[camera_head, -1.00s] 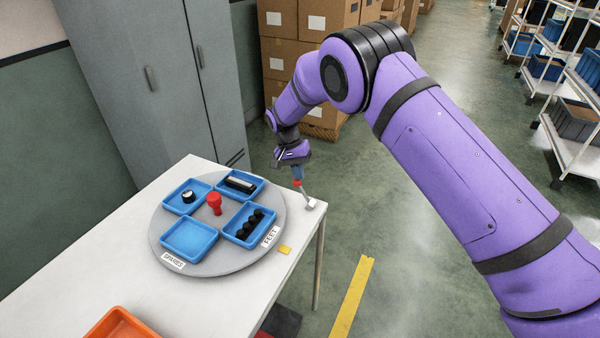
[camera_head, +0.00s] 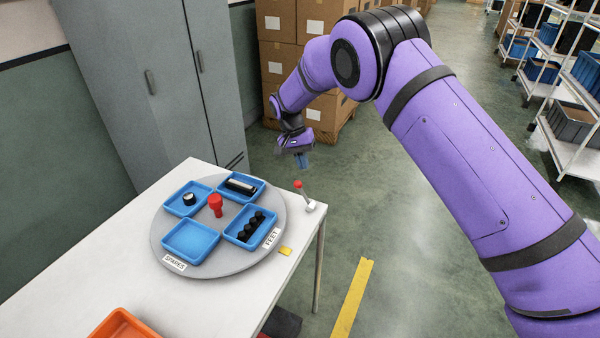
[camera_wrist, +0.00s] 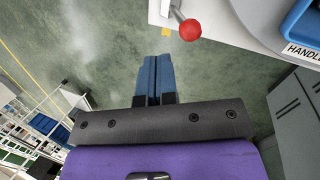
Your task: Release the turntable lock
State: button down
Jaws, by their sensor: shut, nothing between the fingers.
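The turntable (camera_head: 222,264) is a round grey disc on the white table, with blue trays and a red knob (camera_head: 215,205) at its centre. The lock lever (camera_head: 305,193) stands at the table's right edge beside the disc, a thin rod with a red tip on a pale base, leaning up to the left. In the wrist view its red ball (camera_wrist: 187,29) shows at the top, right of the fingers. My gripper (camera_head: 301,163) is shut and empty, above and behind the lever and apart from it. The blue fingers (camera_wrist: 151,78) are together over the floor in the wrist view.
The trays hold black knobs, a bar-like part and a round part; the front-left tray (camera_head: 190,240) is empty. A yellow tag (camera_head: 285,251) sits by the disc. An orange bin (camera_head: 124,325) is at the front. A grey cabinet (camera_head: 150,100) and cartons (camera_head: 280,60) stand behind.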

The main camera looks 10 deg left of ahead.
jog(key=w+a+r, duration=0.2)
jog(key=a+r, duration=0.2)
jog(key=r, duration=0.2)
jog(key=shift+w+a+r, duration=0.15)
jog(key=shift+w+a, duration=0.05)
jog(key=shift+w, duration=0.05)
